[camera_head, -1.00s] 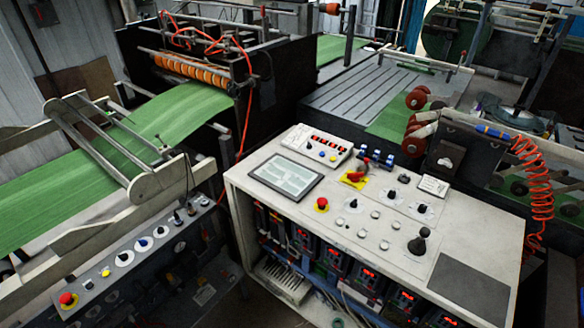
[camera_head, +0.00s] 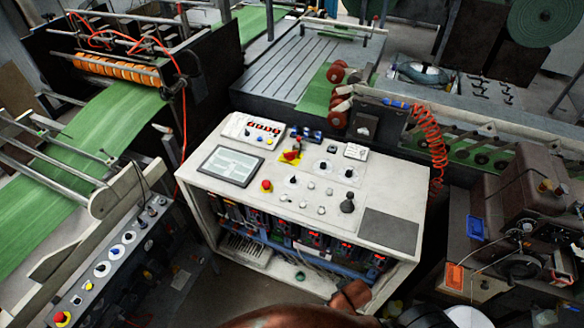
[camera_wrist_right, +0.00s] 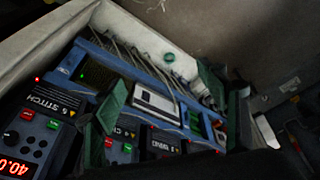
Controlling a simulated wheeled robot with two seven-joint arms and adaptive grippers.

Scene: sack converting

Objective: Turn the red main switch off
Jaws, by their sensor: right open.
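The red main switch (camera_head: 292,155) is a red handle on a yellow plate, on the top of the white control console, near its back edge. I cannot read its on or off position. My right gripper (camera_wrist_right: 160,112) shows in the right wrist view as dark green fingers spread apart, with nothing held between them. Behind the fingers are the console's open front and its drive modules (camera_wrist_right: 40,120). The switch is not seen in the right wrist view. My left gripper is not in view.
The console (camera_head: 390,200) also carries a screen (camera_head: 231,166), a red stop button (camera_head: 266,186), several knobs and a black joystick (camera_head: 347,206). A coiled orange hose (camera_head: 432,140) hangs at its back right. A second panel (camera_head: 110,255) stands at left.

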